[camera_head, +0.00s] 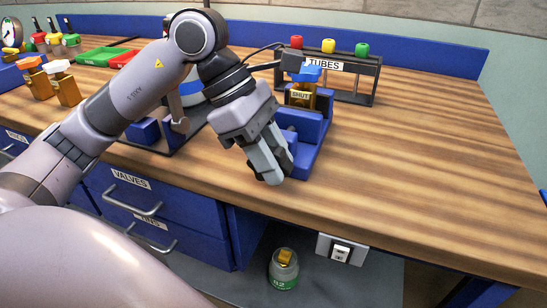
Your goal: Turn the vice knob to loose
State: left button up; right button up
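The blue vice (312,128) stands on the wooden bench right of centre. A brass valve (302,98) with a blue handle and a "SHUT" label sits upright in it. My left gripper (275,172) points down at the vice's front left side, its fingers close together and overlapping the vice in the picture. I cannot tell whether the fingers touch the vice or hold anything. The vice knob cannot be made out; the gripper covers that part of the vice. My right gripper is not in view.
A black "TUBES" rack (350,78) with coloured caps stands behind the vice. Orange and white-handled valves (63,82) and green and red trays (104,57) are at the left. The bench top (430,160) is clear to the right. A green-labelled jar (284,270) stands below the bench.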

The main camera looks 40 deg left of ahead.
pick_arm(q)
jog(key=v, duration=0.7)
jog(key=shift+a+p, duration=0.1)
jog(key=shift+p, duration=0.3)
dwell(0.4)
